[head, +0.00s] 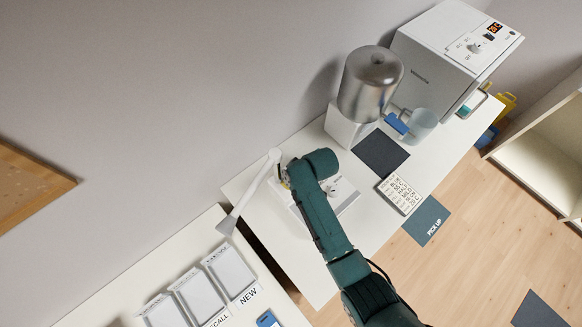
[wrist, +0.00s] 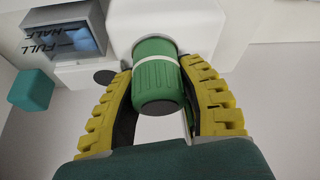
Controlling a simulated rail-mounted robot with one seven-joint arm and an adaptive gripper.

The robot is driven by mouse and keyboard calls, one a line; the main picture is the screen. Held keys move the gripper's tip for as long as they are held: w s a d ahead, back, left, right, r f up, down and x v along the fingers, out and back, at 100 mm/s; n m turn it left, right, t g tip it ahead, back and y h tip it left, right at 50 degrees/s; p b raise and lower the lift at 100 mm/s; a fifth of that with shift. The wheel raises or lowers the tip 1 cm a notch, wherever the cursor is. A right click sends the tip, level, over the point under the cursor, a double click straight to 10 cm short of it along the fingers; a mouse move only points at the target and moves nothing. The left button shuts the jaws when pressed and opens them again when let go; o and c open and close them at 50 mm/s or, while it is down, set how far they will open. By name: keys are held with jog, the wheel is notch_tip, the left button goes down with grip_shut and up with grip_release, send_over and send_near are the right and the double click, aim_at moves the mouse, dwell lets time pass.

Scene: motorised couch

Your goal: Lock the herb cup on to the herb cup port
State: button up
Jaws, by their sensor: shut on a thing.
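The herb cup (wrist: 155,82), a green ribbed cylinder with a white band and a dark end, sits between the yellow fingers of my gripper (wrist: 157,72) in the wrist view. The fingers are shut on its sides. Its far end meets or lies just in front of a white machine body (wrist: 200,22). The port itself is hidden behind the cup, and I cannot tell whether the cup is seated or locked. In the head view my gripper (head: 284,178) is by the white machine (head: 345,197), mostly hidden by my arm, and the cup cannot be made out.
A grey reservoir marked HALF and FULL (wrist: 62,32) and a teal block (wrist: 30,90) are at left in the wrist view. In the head view, a white funnel-ended arm (head: 248,192) rises close to my gripper. A metal tank (head: 368,85) and white oven (head: 440,55) stand farther back.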

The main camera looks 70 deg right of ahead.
jog(key=shift+m+h, duration=0.3)
jog(key=shift+m, duration=0.2)
jog(key=shift+p, duration=0.3)
jog(key=shift+m+g, duration=0.3)
jog(key=o, duration=1.2)
jog(key=shift+o, duration=0.2)
jog(key=shift+s, duration=0.1)
jog(key=v, duration=1.2)
